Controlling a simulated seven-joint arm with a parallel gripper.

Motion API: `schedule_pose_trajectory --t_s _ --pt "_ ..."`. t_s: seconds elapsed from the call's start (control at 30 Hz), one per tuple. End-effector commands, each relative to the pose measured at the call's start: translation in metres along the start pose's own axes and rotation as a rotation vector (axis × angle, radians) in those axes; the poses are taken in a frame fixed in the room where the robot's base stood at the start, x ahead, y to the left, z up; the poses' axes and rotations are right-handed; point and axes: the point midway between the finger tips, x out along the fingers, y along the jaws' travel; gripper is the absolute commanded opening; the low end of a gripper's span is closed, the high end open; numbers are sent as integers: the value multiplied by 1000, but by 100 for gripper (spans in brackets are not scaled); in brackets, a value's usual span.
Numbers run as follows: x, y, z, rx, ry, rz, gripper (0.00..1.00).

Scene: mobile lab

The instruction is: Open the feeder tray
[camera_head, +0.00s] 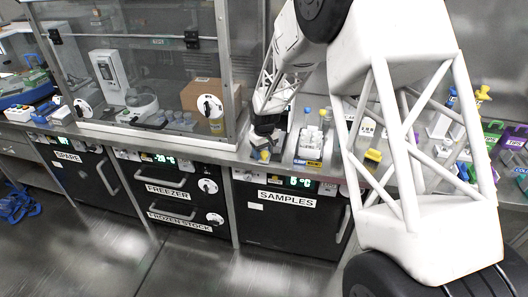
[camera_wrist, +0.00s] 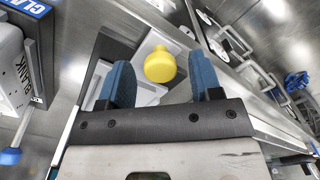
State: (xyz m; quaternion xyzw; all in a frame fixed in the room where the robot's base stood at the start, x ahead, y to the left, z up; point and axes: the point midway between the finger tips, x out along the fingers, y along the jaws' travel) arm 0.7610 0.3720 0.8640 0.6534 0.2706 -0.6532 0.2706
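A round yellow knob (camera_wrist: 160,65) stands out from a pale grey unit (camera_wrist: 148,94) in the wrist view; this looks like the feeder tray, but no label on it can be read. In the head view the yellow knob (camera_head: 264,155) shows small under my gripper, at the front of the bench. My gripper (camera_wrist: 163,78) is open. Its two blue fingers stand on either side of the knob, with a gap to each. In the head view my gripper (camera_head: 266,140) points down, and its wrist hides much of the unit.
A vial rack (camera_head: 308,160) with a blue label stands close to the right of my gripper. A glass enclosure (camera_head: 150,70) is to the left. The fridge marked SAMPLES (camera_head: 285,222) lies below the bench edge. Yellow, green and purple items crowd the bench at right.

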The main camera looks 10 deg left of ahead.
Motion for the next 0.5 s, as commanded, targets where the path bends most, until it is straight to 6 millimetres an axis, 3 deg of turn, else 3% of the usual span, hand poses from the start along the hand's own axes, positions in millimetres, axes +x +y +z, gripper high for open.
schedule_pose_trajectory --t_s 0.27,0.5 --pt "-4 0 0 0 0 0 59" --pt "-25 0 0 0 1 0 59"
